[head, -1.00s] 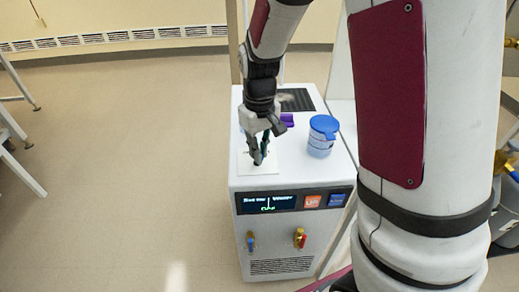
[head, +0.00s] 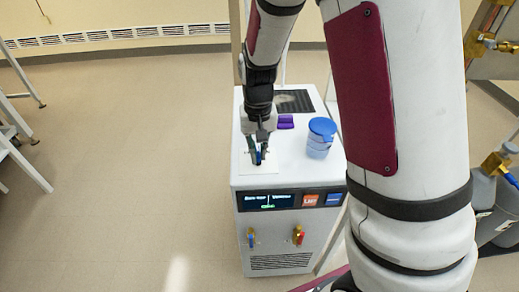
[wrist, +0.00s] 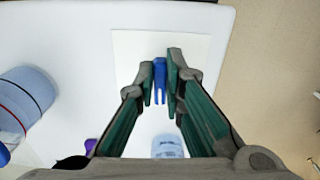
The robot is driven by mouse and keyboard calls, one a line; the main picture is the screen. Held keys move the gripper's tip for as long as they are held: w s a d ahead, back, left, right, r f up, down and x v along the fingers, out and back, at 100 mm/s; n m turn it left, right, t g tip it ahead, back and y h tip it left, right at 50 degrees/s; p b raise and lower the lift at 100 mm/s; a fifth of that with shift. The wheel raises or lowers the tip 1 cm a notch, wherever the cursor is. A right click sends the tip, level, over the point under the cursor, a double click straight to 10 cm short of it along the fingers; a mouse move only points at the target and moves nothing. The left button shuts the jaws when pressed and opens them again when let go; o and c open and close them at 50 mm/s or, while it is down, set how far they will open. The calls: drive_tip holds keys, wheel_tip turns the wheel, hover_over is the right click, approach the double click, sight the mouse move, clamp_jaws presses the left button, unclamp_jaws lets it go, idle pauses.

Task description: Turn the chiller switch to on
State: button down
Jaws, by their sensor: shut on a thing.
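The chiller (head: 262,228) is a white box with a dark front display. On its top lies a white square plate (head: 262,186), also seen in the wrist view (wrist: 200,52). A small blue switch handle (wrist: 160,82) stands at the plate, between my fingertips. My gripper (head: 258,158) points down over the plate, its fingers closed on the blue handle. In the wrist view my gripper (wrist: 160,78) has its green-lined fingers close on both sides of the handle. The switch markings and its exact position cannot be read.
A clear jar with a blue lid (head: 321,133) stands right of my gripper on the chiller top. A purple block (head: 286,122) and a dark grille (head: 294,101) lie behind. Blue and red valves (head: 298,235) stick out of the front. Floor at left is open.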

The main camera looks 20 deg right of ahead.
sight(258, 155)
drive_tip(key=shift+m, duration=0.3)
drive_tip(key=c, duration=1.7)
unclamp_jaws()
wheel_tip(258, 155, up, 12)
